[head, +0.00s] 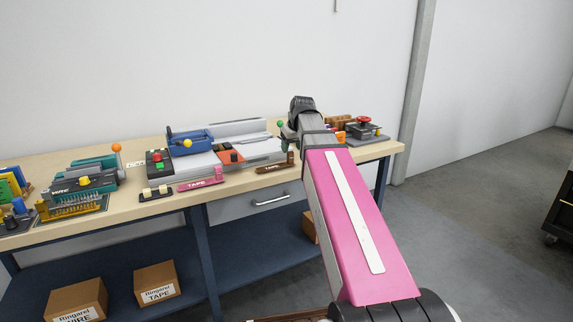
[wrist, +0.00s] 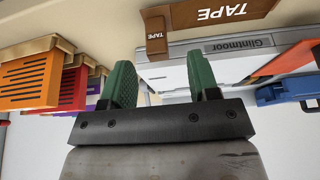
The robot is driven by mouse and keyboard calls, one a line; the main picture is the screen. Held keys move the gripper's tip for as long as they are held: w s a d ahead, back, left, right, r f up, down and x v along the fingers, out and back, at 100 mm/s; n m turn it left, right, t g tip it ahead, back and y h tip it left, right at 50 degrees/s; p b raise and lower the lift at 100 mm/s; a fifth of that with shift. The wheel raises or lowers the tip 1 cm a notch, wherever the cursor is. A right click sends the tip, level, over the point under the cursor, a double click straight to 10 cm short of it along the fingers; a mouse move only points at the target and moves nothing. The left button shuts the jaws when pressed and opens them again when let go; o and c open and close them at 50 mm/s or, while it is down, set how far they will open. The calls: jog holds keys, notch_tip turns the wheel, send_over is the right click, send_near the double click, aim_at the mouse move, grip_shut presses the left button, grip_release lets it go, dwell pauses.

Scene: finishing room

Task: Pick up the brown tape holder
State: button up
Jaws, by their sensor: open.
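The brown tape holder (head: 272,168) lies near the front edge of the workbench in the head view, just left of my arm. In the wrist view, which looks upside down, the brown tape holder (wrist: 228,14) crosses the top edge with "TAPE" on it; part is cut off. A small brown block (wrist: 156,32), also marked "TAPE", stands at its left end. My gripper (wrist: 162,82) shows two green fingers spread apart with nothing between them. The holder is beyond the fingertips and not touched. In the head view my arm hides most of the gripper.
A pink tape holder (head: 202,181) and a black holder with cream parts (head: 156,193) lie left along the front edge. A grey-white machine (head: 255,152) with a blue unit (head: 190,139) stands behind. Orange slotted blocks (wrist: 33,78) are at left in the wrist view.

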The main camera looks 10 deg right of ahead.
aim_at(291, 152)
jog(key=x, duration=0.4)
jog(key=shift+w+d, duration=0.1)
jog(key=shift+w, duration=0.25)
jog(key=c, duration=1)
jog(key=shift+r, duration=0.1)
